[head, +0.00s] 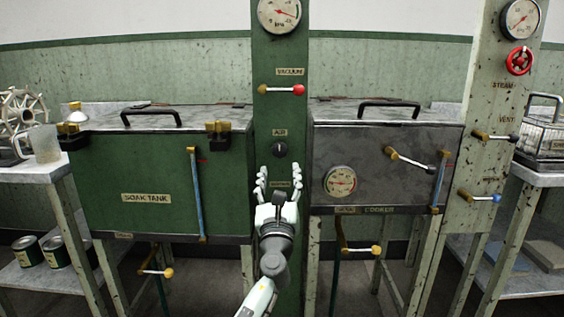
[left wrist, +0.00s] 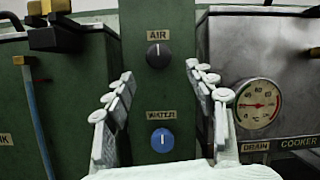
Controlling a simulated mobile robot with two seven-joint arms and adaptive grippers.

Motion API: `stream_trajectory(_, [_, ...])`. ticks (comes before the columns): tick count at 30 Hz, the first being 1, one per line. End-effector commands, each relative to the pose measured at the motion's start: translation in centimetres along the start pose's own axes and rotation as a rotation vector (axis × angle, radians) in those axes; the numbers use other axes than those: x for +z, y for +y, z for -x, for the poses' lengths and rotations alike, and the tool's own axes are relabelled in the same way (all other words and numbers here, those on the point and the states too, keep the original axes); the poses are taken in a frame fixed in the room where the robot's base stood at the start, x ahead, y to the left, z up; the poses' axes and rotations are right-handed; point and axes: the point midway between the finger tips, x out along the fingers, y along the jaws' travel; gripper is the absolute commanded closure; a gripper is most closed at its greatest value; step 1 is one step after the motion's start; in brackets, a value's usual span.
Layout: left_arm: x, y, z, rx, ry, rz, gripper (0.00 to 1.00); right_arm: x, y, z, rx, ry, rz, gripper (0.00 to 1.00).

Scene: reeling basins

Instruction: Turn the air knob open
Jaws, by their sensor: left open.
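The air knob (head: 280,149) is a small round black knob with a pale pointer line, on the green column under the AIR label (head: 279,132). It also shows in the left wrist view (left wrist: 159,55), with its pointer line about upright. My left gripper (head: 278,178) is open and empty in front of the column, its fingertips a little below the air knob and apart from it. In the left wrist view its two fingers (left wrist: 162,88) stand either side of the blue water knob (left wrist: 162,140). The water knob is hidden in the head view. My right gripper is not in view.
The soak tank (head: 160,165) stands left of the column and the cooker (head: 388,155) right of it. A red-tipped vacuum lever (head: 282,90) sits above the air knob. A gauge (left wrist: 258,103) is on the cooker front. The column face around the air knob is clear.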

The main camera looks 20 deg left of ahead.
Motion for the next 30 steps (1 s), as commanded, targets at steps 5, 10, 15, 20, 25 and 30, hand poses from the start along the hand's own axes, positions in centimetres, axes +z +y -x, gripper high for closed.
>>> stream_trajectory(5, [0.2,0.1,-2.6,0.002,-0.003,-0.004,0.44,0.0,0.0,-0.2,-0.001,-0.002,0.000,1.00])
stream_trajectory(10, [0.2,0.1,-5.3,0.002,-0.002,-0.001,0.44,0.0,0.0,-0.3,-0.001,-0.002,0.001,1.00])
stream_trajectory(15, [0.1,0.1,-7.0,0.003,0.000,-0.001,0.44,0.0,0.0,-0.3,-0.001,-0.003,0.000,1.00])
stream_trajectory(20, [0.0,0.1,-7.4,0.003,0.001,0.001,0.44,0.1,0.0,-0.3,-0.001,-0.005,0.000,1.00])
stream_trajectory(25, [0.0,0.2,-7.4,0.003,0.001,0.001,0.44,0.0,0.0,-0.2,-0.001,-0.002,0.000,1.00])
stream_trajectory(30, [0.0,0.2,-7.4,0.003,0.001,0.001,0.64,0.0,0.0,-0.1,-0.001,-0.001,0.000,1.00])
